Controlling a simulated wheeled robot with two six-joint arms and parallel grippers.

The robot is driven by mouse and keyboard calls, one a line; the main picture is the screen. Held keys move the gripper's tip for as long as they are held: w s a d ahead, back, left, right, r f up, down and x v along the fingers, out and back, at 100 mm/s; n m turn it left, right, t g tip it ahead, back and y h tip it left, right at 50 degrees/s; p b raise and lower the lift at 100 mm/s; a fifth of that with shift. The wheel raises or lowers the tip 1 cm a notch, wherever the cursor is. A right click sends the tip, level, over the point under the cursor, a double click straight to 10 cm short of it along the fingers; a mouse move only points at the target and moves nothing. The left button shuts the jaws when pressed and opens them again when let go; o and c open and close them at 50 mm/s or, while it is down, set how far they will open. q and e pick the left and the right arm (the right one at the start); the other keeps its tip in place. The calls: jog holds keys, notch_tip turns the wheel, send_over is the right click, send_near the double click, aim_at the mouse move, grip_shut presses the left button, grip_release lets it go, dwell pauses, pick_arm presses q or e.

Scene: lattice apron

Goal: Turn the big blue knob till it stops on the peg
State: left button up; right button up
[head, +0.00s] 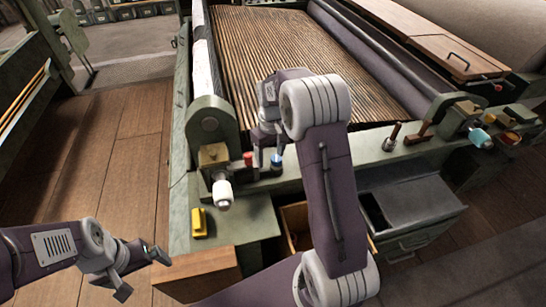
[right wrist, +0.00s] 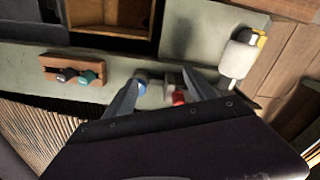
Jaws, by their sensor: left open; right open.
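The blue knob (head: 277,161) stands on the green front rail of the machine, with a red knob (head: 248,158) close to its left. My right gripper (head: 266,148) is open and points down over these knobs. In the right wrist view the blue knob (right wrist: 140,82) shows beside the tip of the left-hand finger, and the red knob (right wrist: 178,96) shows between the fingers. I cannot tell whether a finger touches the blue knob. I cannot make out a peg. My left gripper (head: 136,275) is open and empty, low at the left, away from the machine.
A white-ended shaft (head: 222,192) juts out left of the knobs, above a yellow block (head: 199,223). A wooden block with dark and teal knobs (right wrist: 74,72) lies along the rail. An open wooden drawer (head: 292,225) and a grey box (head: 410,205) are below. A cyan knob (head: 480,137) is far right.

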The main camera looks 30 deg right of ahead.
jog(key=n, duration=0.1)
send_over(277, 158)
notch_tip(277, 158, down, 4)
jog(key=shift+w+a+r+b, duration=0.1)
jog(key=shift+a+b, duration=0.05)
jog(key=shift+b, duration=0.3)
jog(key=shift+n, duration=0.3)
jog(key=shift+r, duration=0.1)
jog(key=shift+f, duration=0.2)
notch_tip(277, 158, down, 9)
jog(key=shift+r, duration=0.2)
jog(key=c, duration=1.4)
